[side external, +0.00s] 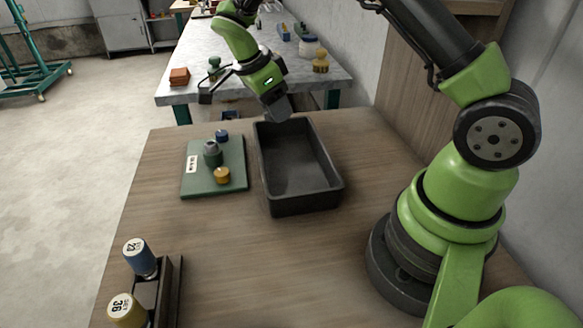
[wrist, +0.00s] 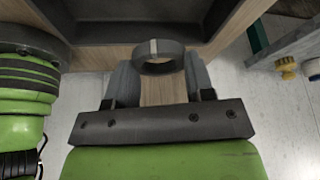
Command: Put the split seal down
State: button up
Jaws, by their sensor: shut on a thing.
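The split seal is a dark grey ring (wrist: 158,68) with one pale mark on its band. In the wrist view it sits between the two fingertips of my gripper (wrist: 160,60), which is shut on it. In the side view my gripper (side external: 277,108) is at the far end of the black tray (side external: 305,208), near its far rim. I cannot make out the seal there. In the wrist view the seal is just beside the tray's wall (wrist: 110,28), with wooden table below it. The tray looks empty.
A green board (side external: 232,180) with a grey fitting (side external: 212,155), a blue knob (side external: 222,136) and a yellow knob (side external: 222,175) lies left of the tray. A dark rack (side external: 160,290) with two labelled capped containers stands front left. The front middle of the table is clear.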

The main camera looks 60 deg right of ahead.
jog(key=s+m, duration=0.1)
jog(key=s+d+m, duration=0.1)
jog(key=shift+s+m+g+y, duration=0.3)
jog(key=shift+m+g, duration=0.1)
send_over(299, 168)
jog(key=w+a, duration=0.1)
notch_tip(299, 168, down, 5)
jog(key=shift+w+a+f, duration=0.15)
jog(key=shift+f, duration=1.1)
jog(key=shift+w+a+f, duration=0.1)
jog(key=shift+f, duration=1.1)
jog(key=shift+f, duration=0.6)
jog(key=o, duration=0.9)
jog(key=shift+r, duration=0.15)
